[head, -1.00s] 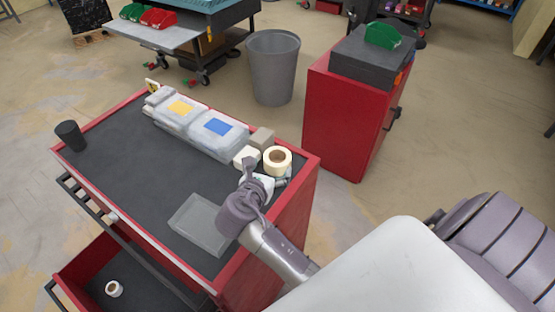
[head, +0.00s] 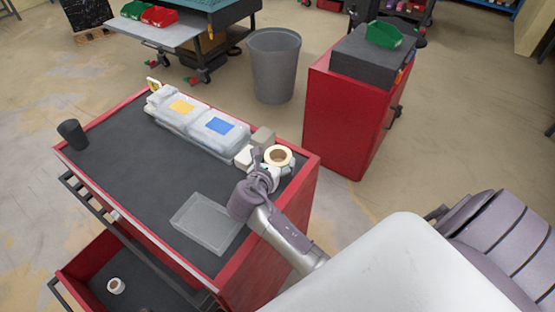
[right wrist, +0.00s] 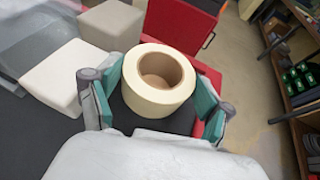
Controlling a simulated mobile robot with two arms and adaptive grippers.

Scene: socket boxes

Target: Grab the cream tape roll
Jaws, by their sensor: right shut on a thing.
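The cream tape roll (head: 289,160) is at the far right corner of the red cart's dark top. In the right wrist view, the cream tape roll (right wrist: 157,103) sits between the teal finger pads with its hole facing up. My right gripper (head: 269,168) is shut on it from the near side; the fingers also show in the right wrist view (right wrist: 160,88). I cannot tell whether the roll is clear of the cart top. My left gripper is not in view.
A white block (right wrist: 72,78) and a beige block (head: 263,137) stand just left of the roll. Clear bins with a yellow (head: 181,107) and a blue label (head: 218,126) line the back edge. A clear tray (head: 207,222) lies in front. The cart's middle is free.

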